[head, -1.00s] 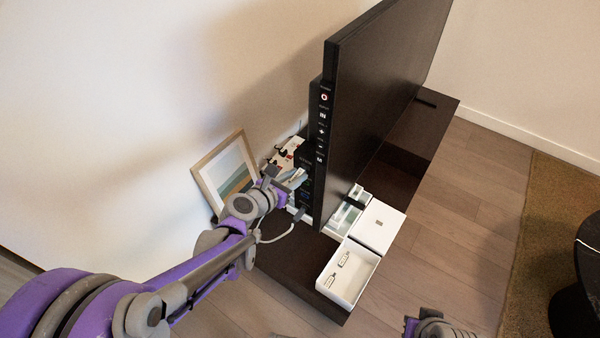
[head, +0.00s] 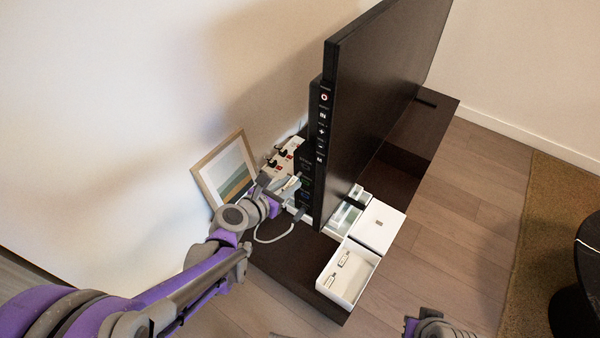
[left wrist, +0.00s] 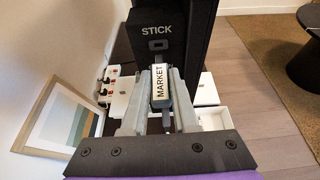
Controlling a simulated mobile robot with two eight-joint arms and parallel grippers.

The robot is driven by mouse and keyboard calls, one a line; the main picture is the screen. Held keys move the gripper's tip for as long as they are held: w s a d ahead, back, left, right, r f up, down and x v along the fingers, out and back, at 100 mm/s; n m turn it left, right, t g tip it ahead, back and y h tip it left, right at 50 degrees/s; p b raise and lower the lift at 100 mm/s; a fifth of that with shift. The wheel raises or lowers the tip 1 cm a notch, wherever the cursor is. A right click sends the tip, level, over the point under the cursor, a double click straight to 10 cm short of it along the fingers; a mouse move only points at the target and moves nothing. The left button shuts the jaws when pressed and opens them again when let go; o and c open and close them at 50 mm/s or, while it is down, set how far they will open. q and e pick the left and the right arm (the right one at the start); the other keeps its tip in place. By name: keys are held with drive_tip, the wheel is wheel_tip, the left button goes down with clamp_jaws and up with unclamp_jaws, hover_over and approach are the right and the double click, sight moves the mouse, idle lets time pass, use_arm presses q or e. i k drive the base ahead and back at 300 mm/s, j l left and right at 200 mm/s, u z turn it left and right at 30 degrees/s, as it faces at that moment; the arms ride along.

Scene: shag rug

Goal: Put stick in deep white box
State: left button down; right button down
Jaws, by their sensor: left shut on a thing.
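My left gripper (head: 288,188) is shut on a slim grey stick with a white MARKET label (left wrist: 160,86). The stick's far end is at the lower edge of a black panel marked STICK (left wrist: 157,31) behind the TV; I cannot tell whether it is still seated in a port. The deep white box (head: 358,283) stands open at the cabinet's front end, with two small labelled sticks (head: 336,272) inside. It shows partly in the left wrist view (left wrist: 214,118). Part of my right arm's end (head: 436,326) shows at the bottom edge; its fingers are not clear.
A closed white box (head: 378,228) and a divided tray (head: 345,215) adjoin the box. A power strip (head: 284,152), framed picture (head: 227,172) and loose cable (head: 270,241) are near my gripper.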

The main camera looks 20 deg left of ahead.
sight(359, 282)
drive_tip(key=k+j+z, duration=0.25)
drive_tip(key=k, duration=0.25)
drive_tip(key=j+z, duration=0.15)
drive_tip(key=z, duration=0.35)
drive_tip(key=j+z, duration=0.15)
drive_tip(key=z, duration=0.3)
